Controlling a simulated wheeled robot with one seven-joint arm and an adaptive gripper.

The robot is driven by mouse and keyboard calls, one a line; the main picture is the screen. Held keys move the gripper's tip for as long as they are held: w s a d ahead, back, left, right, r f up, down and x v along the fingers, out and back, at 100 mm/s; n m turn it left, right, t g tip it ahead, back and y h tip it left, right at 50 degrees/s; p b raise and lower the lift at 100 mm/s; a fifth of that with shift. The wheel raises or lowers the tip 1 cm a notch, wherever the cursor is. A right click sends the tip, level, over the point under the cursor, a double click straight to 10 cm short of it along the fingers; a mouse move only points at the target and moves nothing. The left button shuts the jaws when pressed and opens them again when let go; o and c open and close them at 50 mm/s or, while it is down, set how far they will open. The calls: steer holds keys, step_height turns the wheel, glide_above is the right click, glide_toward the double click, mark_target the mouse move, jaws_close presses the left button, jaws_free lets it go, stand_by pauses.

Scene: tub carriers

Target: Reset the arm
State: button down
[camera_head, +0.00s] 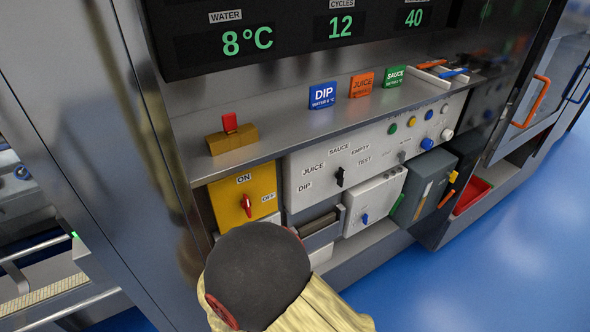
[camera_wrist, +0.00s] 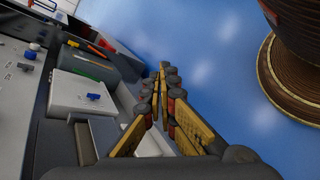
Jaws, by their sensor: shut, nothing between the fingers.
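My arm reaches in from the bottom of the head view, its dark round joint and tan link in front of the machine's lower left part. The fingers are hidden there. In the wrist view my gripper (camera_wrist: 162,78) is shut and empty, its yellow fingers meeting at the tips over the blue floor (camera_wrist: 205,50). It touches nothing that I can see. The machine's panels lie to its left in that view.
The yellow ON/OFF panel (camera_head: 231,192) has a red knob (camera_head: 246,205). The white panel (camera_head: 310,190) has a black selector (camera_head: 340,177). Below sits a white box (camera_head: 376,201); it also shows in the wrist view (camera_wrist: 66,91). A red bin (camera_head: 472,194) is right; open floor lies beyond.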

steer(key=s+d+r+m+g+y, duration=0.1)
steer(key=s+r+m+y, duration=0.15)
steer(key=r, duration=0.35)
steer(key=s+d+r+m+g+y+p, duration=0.1)
steer(key=r+m+y, duration=0.1)
steer(key=r+y, duration=0.3)
steer(key=s+d+r+m+g+y, duration=0.1)
steer(key=s+r+m+y, duration=0.15)
steer(key=r, duration=0.55)
steer(key=d+r+m+t, duration=0.2)
steer(key=d+r, duration=0.2)
steer(key=r, duration=0.3)
steer(key=d+r+m+t+y, duration=0.1)
steer(key=d+r+m+t, duration=0.1)
steer(key=d+r, duration=0.2)
step_height(320, 180, up, 3)
steer(key=shift+s+d+m+t+p, duration=0.3)
steer(key=shift+s+t+p, duration=0.05)
steer(key=shift+t+p, duration=0.1)
steer(key=c, duration=2.6)
jaws_free()
